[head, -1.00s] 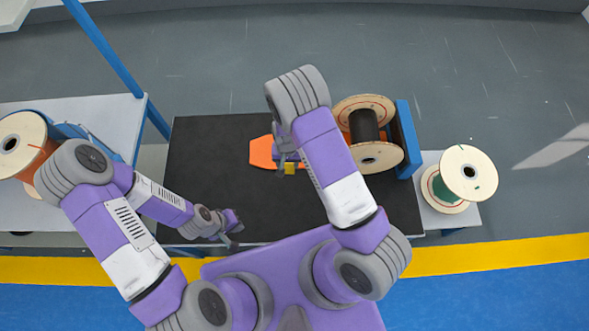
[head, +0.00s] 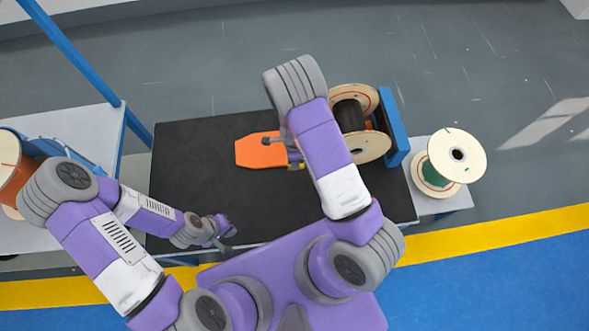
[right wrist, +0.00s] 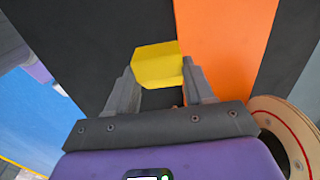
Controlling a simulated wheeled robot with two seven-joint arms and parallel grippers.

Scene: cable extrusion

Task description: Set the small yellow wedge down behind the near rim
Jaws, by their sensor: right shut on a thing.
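The small yellow wedge (right wrist: 158,64) sits between the fingertips of my right gripper (right wrist: 163,88), which is shut on it. In the head view a little of the wedge (head: 297,166) shows beside my right forearm, near the near side of the orange flat piece (head: 258,151). In the wrist view the orange piece (right wrist: 240,45) lies to the right of the wedge.
The black tabletop (head: 195,180) is clear at the left. A spool with black cable (head: 365,145) and a blue stand (head: 395,128) are close to my right arm. A green-wound spool (head: 452,160) stands right; an orange-wound spool (head: 10,170) stands far left.

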